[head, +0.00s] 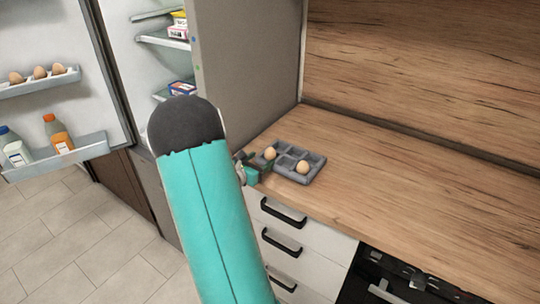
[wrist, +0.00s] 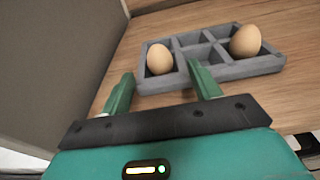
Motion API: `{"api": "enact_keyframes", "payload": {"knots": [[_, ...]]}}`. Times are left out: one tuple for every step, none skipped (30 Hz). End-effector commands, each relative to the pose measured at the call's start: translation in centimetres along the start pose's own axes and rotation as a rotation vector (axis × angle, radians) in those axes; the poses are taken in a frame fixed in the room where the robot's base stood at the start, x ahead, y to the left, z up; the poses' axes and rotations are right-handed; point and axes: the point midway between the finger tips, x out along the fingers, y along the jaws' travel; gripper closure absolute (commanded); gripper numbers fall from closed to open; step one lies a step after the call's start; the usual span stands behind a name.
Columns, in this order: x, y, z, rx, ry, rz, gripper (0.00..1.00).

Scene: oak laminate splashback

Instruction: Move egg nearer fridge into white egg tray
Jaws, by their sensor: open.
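The egg nearer the fridge (head: 270,153) sits in the left end of a grey tray on the counter; it also shows in the wrist view (wrist: 159,60). A second egg (head: 303,167) sits in the right part, also seen in the wrist view (wrist: 245,41). My gripper (wrist: 162,86) is open and empty, its green fingers apart at the near edge of the grey tray, in front of the left egg. In the head view my arm partly hides it. The white egg tray (head: 45,83) is on the open fridge door at the left and holds three visible eggs.
The grey tray (head: 305,180) has several empty cells. The tall grey fridge-side panel (head: 245,70) stands left of it. A lower door shelf (head: 85,151) holds bottles. The wooden counter (head: 420,190) is clear to the right. Drawers with black handles are below.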

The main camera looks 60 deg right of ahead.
Motion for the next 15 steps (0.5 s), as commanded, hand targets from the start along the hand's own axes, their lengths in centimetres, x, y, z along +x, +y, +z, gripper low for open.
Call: {"api": "enact_keyframes", "payload": {"knots": [[0.5, 0.0, -0.1, 0.0, 0.001, -0.001, 0.38], [0.8, 0.0, -0.1, 0.001, 0.001, -0.001, 0.38], [1.4, 0.0, -0.1, 0.001, 0.001, -0.003, 0.38], [1.9, 0.0, -0.1, 0.001, 0.001, -0.002, 0.38], [2.4, 0.0, -0.1, 0.001, 0.001, -0.002, 0.38], [3.0, 0.1, -0.1, 0.001, 0.0, -0.001, 0.38], [3.4, 0.1, -0.1, 0.002, 0.0, -0.001, 0.38], [3.8, 0.1, -0.1, 0.002, 0.001, -0.001, 0.38], [4.2, 0.2, -0.1, 0.001, 0.001, 0.0, 0.38], [4.5, 0.2, -0.1, 0.001, 0.001, 0.002, 0.38], [4.7, 0.2, -0.1, 0.0, 0.001, 0.002, 0.38], [4.8, 0.2, -0.1, 0.0, 0.002, 0.002, 0.38], [4.9, 0.2, -0.1, 0.0, 0.001, 0.002, 0.38], [4.9, 0.2, -0.1, 0.0, 0.001, 0.002, 0.38], [4.9, 0.2, -0.1, 0.0, 0.001, 0.003, 0.38]]}}
